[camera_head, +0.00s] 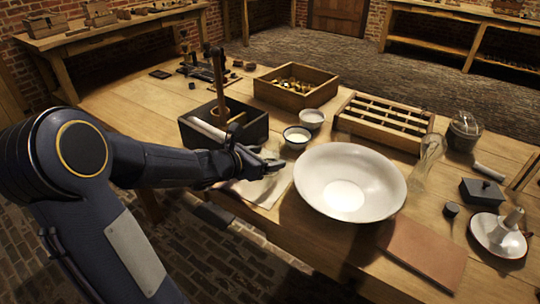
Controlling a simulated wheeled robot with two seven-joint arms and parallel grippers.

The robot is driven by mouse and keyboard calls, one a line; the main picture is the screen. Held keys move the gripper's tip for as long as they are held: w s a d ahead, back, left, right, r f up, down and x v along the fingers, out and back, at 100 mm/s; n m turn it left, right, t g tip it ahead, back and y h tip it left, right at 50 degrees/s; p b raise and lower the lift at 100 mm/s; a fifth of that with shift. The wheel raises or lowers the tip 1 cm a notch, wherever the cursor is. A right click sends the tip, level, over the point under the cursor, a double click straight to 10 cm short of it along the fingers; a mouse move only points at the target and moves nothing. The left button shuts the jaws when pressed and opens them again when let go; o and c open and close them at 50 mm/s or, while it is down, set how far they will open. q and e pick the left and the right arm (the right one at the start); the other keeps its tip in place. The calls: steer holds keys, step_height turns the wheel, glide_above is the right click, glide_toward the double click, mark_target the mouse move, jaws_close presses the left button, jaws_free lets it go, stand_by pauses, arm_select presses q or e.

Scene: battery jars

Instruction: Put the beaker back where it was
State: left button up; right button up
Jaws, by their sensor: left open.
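A clear glass vessel (428,158), which looks like the beaker, stands on the table just right of the large white bowl (318,165). Its outline is faint. My left gripper (272,166) reaches in from the left and is open, low over a pale cloth (262,190) at the table's front edge. It is left of the bowl, well apart from the glass vessel. I see nothing clearly between its fingers. My right gripper does not show.
Two small bowls (297,138) stand just behind my left gripper. A dark open box (255,128), a wooden crate (290,98) and a slotted rack (385,120) stand further back. A glass jar (464,135), a grey box (483,192) and a brown board (425,253) are at right.

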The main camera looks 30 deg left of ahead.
arm_select(q)
steer(key=p+v, duration=0.2)
steer(key=v, duration=0.7)
steer(key=shift+s+r, duration=0.25)
steer(key=shift+s, duration=0.05)
steer(key=shift+s+d+r, duration=0.1)
steer(key=shift+s+r, duration=0.05)
steer(key=shift+s, duration=0.1)
steer(key=s+d+r+m+g+h, duration=0.1)
steer(key=s+d+m+g+h, duration=0.1)
steer(key=s+d+m, duration=0.45)
steer(key=s+d+r+m+g+h, duration=0.1)
steer(key=s+d+m+g+h, duration=0.15)
steer(key=d+m, duration=0.7)
steer(key=s+a+f+m+g+y, duration=0.1)
steer(key=s+f+m+y, duration=0.1)
steer(key=s+m, duration=0.2)
steer(key=s+a+f+m+g+y, duration=0.1)
steer(key=s+m, duration=0.4)
steer(key=m, duration=0.6)
steer(key=shift+s+f+g+y, duration=0.25)
steer(key=shift+f+g+y, duration=0.25)
steer(key=shift+y, duration=0.25)
